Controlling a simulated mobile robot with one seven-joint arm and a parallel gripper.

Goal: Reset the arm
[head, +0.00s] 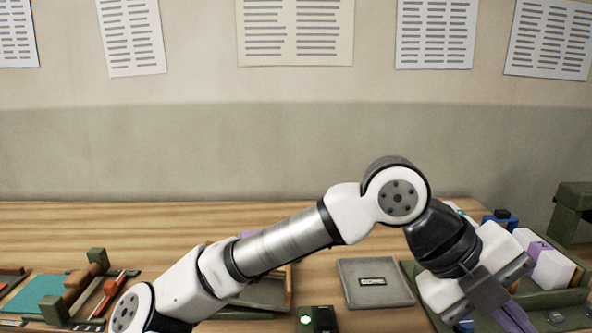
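My arm (285,245) stretches from the bottom left up to a raised joint, then bends down to the right. My gripper (490,292) is at the lower right, tilted downward over a green tray (560,298). The fingers are partly hidden and overlap with white and purple things behind, so I cannot tell whether they are open or shut, or whether they hold anything.
A wooden table (100,228) stands against a wall with several printed sheets (295,30). A grey-green square pad (375,283) lies left of the tray. A small dark device with a green light (318,320) sits at the front. A teal board (40,295) is at the left.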

